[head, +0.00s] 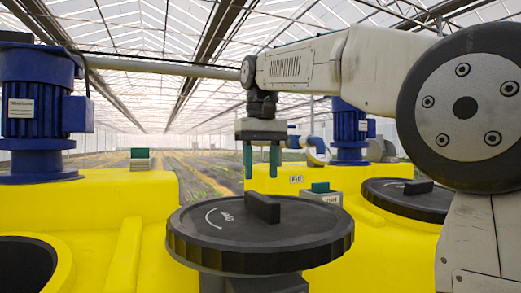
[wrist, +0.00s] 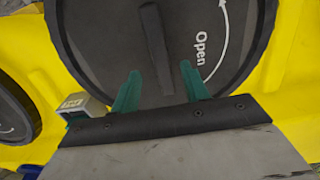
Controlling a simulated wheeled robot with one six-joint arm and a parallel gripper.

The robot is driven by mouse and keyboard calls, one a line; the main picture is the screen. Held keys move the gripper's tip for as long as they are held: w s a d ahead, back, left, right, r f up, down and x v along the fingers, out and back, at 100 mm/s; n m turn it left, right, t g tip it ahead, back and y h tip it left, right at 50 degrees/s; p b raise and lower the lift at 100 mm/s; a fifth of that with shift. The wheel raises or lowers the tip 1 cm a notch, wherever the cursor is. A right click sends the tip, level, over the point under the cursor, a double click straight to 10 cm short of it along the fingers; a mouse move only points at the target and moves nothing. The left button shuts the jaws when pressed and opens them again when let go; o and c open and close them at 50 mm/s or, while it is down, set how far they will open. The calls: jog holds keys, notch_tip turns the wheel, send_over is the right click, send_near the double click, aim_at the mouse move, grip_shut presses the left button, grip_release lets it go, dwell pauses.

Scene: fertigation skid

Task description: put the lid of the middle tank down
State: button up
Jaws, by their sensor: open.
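A round black lid (head: 320,228) with a ribbed rim, a bar handle (head: 262,207) and a white arrow lies level in the middle foreground of the head view. Beneath it is a narrower dark support (head: 255,284); what it rests on is mostly hidden. My gripper (head: 262,168) has its green fingers pointing down, open and empty, above and beyond the handle. In the wrist view the lid (wrist: 100,45) is below the fingers (wrist: 161,70), with the handle (wrist: 156,45) lined up between them, apart from them.
A dark round opening (head: 24,264) is in the yellow tank top at left. Another black lid (head: 405,203) lies at right, behind my arm. Blue motors (head: 38,105) (head: 348,128) stand on the tanks. Small green-topped boxes (head: 140,158) (head: 320,195) are nearby.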

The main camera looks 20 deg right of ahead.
jog(key=shift+r, duration=2.4)
